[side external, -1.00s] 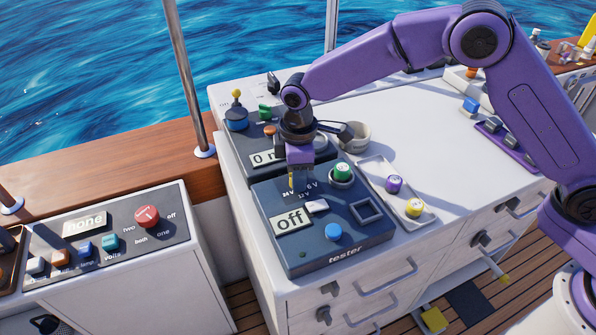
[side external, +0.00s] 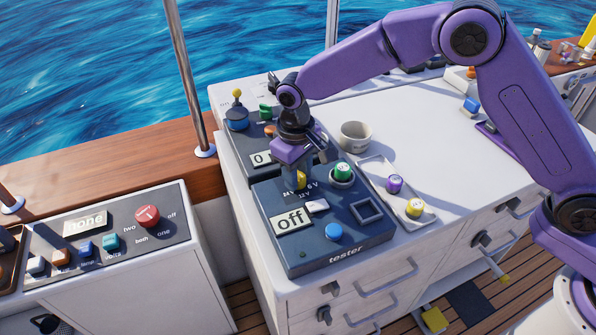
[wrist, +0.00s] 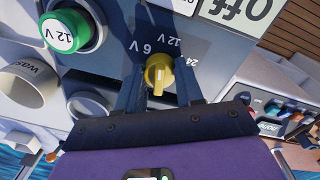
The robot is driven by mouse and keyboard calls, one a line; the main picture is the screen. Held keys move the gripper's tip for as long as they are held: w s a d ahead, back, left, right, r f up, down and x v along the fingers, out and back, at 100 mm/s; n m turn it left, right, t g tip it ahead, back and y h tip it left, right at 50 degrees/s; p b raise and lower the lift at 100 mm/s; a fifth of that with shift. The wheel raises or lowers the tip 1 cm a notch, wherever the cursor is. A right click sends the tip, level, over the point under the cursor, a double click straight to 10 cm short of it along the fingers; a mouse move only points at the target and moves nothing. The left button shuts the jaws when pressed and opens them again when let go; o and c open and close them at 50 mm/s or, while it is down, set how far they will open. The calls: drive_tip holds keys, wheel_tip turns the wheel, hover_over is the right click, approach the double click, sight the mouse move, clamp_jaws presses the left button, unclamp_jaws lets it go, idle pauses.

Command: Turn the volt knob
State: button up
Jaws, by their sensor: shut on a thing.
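The volt knob is a small yellow knob (side external: 301,180) on the dark blue tester panel (side external: 352,250). Labels 24 V, 12 V and 6 V are printed around it. My gripper (side external: 298,174) points down over the knob and is shut on it, partly hiding it and the labels in the side view. In the wrist view the yellow knob (wrist: 159,72) sits between the two dark fingers of my gripper (wrist: 160,86). A pale mark shows on its face; I cannot tell exactly which label it points to. The tester's display (side external: 291,219) reads "off".
A green 12 V cell (side external: 343,171) stands in a round socket right beside my gripper. A white switch (side external: 317,206) and blue button (side external: 333,232) are nearby. A tray (side external: 378,174) holds purple and yellow cells. A waste cup (side external: 355,136) stands behind.

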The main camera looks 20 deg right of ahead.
drive_tip(key=shift+m, duration=1)
drive_tip(key=o, duration=1)
drive_tip(key=shift+o, duration=0.2)
wheel_tip(320, 180, up, 18)
drive_tip(key=shift+a+f, duration=0.25)
drive_tip(key=shift+a, duration=0.15)
drive_tip(key=shift+s, duration=0.15)
